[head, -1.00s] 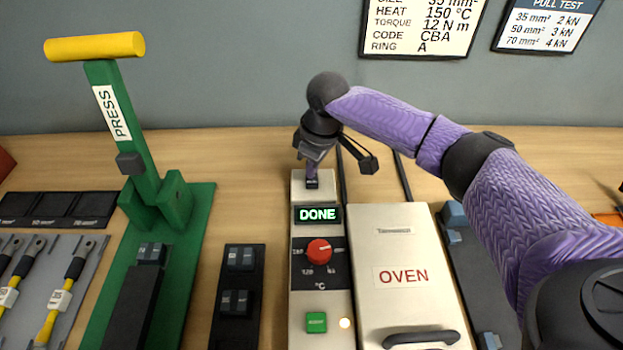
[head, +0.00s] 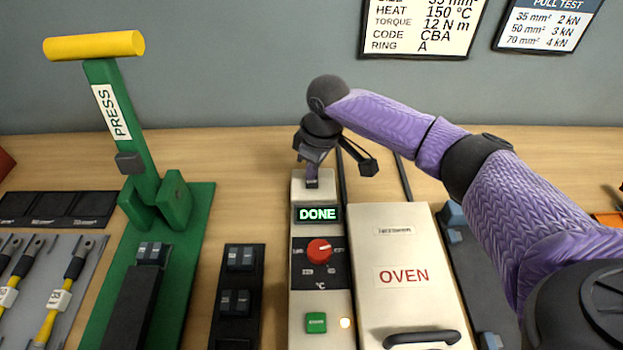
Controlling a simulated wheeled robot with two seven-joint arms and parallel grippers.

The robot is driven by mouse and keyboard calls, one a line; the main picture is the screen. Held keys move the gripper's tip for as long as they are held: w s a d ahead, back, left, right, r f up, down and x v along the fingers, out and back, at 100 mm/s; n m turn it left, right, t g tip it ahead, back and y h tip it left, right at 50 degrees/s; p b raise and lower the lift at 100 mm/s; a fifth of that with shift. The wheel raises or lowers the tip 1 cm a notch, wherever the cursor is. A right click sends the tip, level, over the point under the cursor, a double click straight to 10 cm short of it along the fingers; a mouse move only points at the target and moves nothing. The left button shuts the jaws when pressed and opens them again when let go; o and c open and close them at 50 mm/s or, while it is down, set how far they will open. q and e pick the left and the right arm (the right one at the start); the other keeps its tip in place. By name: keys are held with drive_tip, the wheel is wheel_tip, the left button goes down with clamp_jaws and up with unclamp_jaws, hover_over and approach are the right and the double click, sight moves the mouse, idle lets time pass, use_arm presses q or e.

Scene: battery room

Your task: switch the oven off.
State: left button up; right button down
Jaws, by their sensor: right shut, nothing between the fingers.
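The oven (head: 405,245) is a cream box with a red OVEN label and a dark handle (head: 421,339) at its front. Its control panel (head: 299,230) stands on its left side. The panel has a lit display (head: 317,214) reading DONE, a red dial (head: 319,250), a green button (head: 316,323) and a glowing lamp (head: 346,323). My right gripper (head: 312,181) is shut and empty, pointing down at the far end of the panel. It covers most of whatever is there; I cannot tell whether it touches. My left gripper is out of view.
A green press (head: 190,240) with a yellow handle (head: 95,46) stands on the left. A black die holder (head: 237,280) lies between press and panel. Cables with lugs (head: 60,300) lie at far left. Dark cords run behind the oven. Wall signs (head: 424,25) hang behind.

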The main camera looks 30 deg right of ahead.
sight(313, 182)
drive_tip(key=shift+f+b, duration=0.3)
drive_tip(key=shift+f, duration=0.6)
idle(0.4)
wheel_tip(313, 182, up, 7)
drive_tip(key=p, duration=0.8)
drive_tip(key=shift+r, duration=0.15)
